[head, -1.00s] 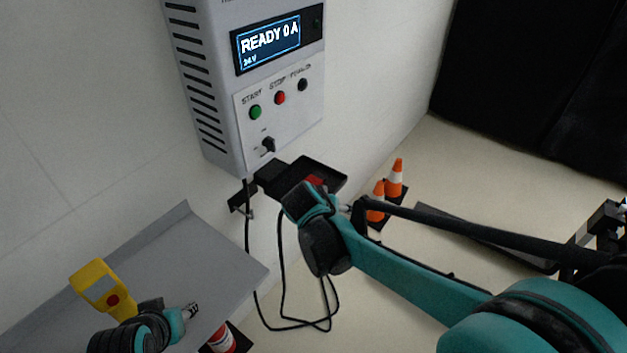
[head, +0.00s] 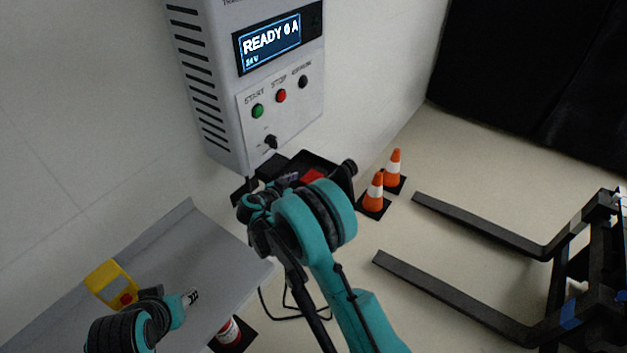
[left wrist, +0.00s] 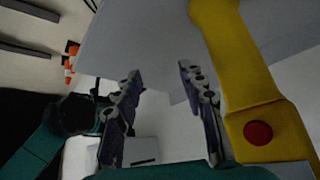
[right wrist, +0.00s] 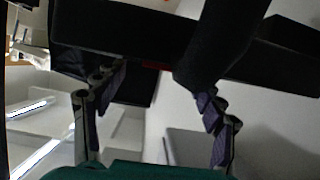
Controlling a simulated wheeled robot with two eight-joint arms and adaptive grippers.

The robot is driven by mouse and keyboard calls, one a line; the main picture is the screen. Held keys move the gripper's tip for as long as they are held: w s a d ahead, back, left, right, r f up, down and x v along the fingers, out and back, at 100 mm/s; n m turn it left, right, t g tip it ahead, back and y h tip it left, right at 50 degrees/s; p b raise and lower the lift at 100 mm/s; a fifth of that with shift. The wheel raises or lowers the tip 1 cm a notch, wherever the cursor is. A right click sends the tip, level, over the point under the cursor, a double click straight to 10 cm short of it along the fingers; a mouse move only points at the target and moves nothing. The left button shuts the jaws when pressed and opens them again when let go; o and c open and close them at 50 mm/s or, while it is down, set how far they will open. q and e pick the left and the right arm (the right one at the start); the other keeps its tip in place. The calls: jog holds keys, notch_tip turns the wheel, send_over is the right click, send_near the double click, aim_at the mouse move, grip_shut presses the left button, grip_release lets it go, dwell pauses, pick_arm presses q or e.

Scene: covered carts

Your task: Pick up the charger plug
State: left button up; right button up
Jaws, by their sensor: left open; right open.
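The charger plug cannot be told apart surely. A black block with a red part (head: 312,177) sits in a black holder (head: 322,161) under the wall charger. In the right wrist view a dark handle-like piece (right wrist: 215,45) crosses in front of a long black body (right wrist: 115,30), close to the right-hand finger. My right gripper (head: 290,178) is at the holder, its fingers mostly hidden by its own wrist; in its wrist view (right wrist: 155,105) they are open and apart. My left gripper (head: 192,297) is open and empty above the grey shelf, beside a yellow tool (head: 112,284).
The grey charger box (head: 245,80) hangs on the wall, its display reading READY 0 A. A black cable (head: 285,316) hangs below. The grey shelf (head: 185,245) juts out at left. Orange cones (head: 374,193) and black forks (head: 470,220) stand on the floor at right.

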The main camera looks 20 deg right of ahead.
aim_at(312, 177)
jog(key=b+x, duration=0.1)
jog(key=x, duration=0.3)
jog(key=shift+w+d, duration=0.25)
jog(key=shift+w, duration=0.15)
jog(key=shift+s+r, duration=0.1)
jog(key=shift+r, duration=0.05)
jog(key=c, duration=1.5)
